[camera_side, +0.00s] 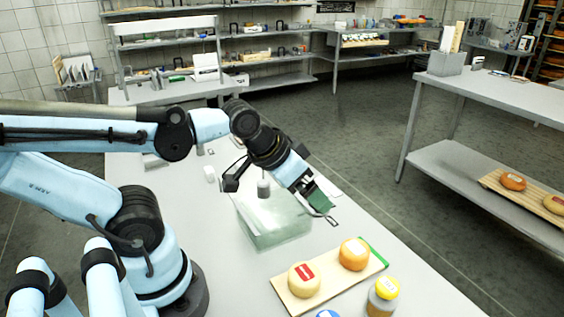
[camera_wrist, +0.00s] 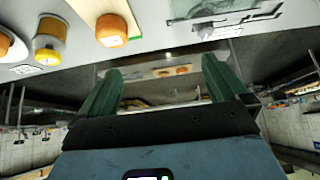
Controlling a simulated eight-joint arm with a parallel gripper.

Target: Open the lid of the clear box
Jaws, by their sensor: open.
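The clear box (camera_side: 268,232), greenish and see-through, stands on the grey table in the side view. Its lid looks closed, though its edges are hard to make out. A small grey cylinder (camera_side: 263,188) shows at its far part; I cannot tell whether it is fixed to the lid. My gripper (camera_side: 322,201) is over the right side of the box, tilted down to the right, apart from it as far as I can tell. In the wrist view its green fingers (camera_wrist: 162,66) are spread with nothing between them. Part of the box (camera_wrist: 196,9) shows at the top there.
A wooden board (camera_side: 335,277) with two cheese wheels (camera_side: 304,280) lies in front of the box. A yellow-capped jar (camera_side: 383,295) stands beside it. The table strip right of the box is clear. Another table (camera_side: 500,92) stands across the aisle.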

